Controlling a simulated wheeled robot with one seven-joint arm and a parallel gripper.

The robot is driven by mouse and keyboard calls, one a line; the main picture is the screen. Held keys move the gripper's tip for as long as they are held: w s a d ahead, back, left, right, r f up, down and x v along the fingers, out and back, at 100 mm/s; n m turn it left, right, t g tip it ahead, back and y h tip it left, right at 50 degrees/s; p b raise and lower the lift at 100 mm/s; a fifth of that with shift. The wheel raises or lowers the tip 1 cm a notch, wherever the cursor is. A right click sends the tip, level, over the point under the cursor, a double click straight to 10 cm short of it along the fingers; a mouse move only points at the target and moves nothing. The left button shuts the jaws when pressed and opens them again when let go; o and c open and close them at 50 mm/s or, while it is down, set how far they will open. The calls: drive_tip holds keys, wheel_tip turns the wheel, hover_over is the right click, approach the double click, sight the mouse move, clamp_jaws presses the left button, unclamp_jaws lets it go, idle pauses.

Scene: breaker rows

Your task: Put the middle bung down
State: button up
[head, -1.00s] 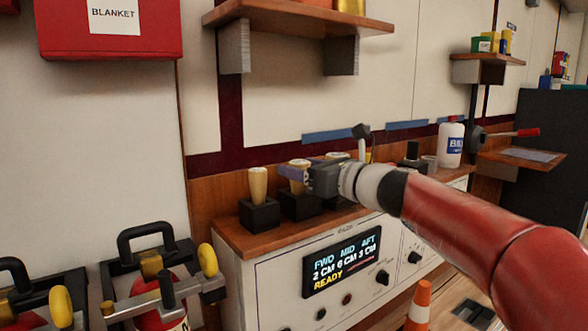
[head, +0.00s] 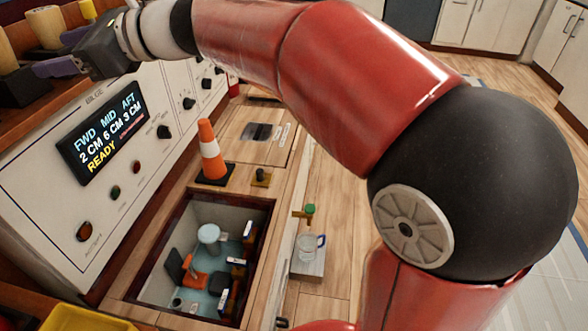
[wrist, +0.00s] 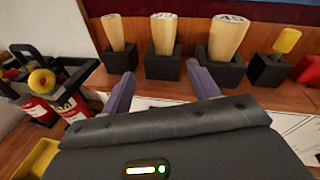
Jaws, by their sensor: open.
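Three tapered wooden bungs stand upright, each in its own black block, on the wooden shelf. The middle bung (wrist: 163,36) is in its block (wrist: 163,67), straight ahead of my gripper (wrist: 162,84) in the wrist view. The left bung (wrist: 115,33) and the right bung (wrist: 228,38) stand on either side. My gripper's purple fingers are spread, with nothing between them, short of the middle block.
A display (head: 102,137) reads FWD 2 CM, MID 6 CM, AFT 3 CM, READY. Below is an open hatch (head: 266,207) over a small flooded compartment model. An orange cone (head: 211,155) stands behind it. A yellow-handled item (wrist: 286,42) stands right of the bungs.

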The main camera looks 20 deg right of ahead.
drive_tip(key=s+d+f+n+h, duration=0.5)
drive_tip(key=s+d+f+n, duration=0.1)
drive_tip(key=d, duration=0.4)
drive_tip(key=s+d+f+n+h, duration=0.5)
drive_tip(key=s+d+f+n, duration=0.1)
drive_tip(key=d+f, duration=0.5)
drive_tip(key=s+d+f+n+h, duration=0.5)
drive_tip(key=s+d+f+n, duration=0.2)
drive_tip(key=d, duration=0.4)
drive_tip(key=shift+s+f+t+h, duration=0.4)
drive_tip(key=shift+s+f, duration=0.45)
drive_tip(key=shift+f, duration=0.05)
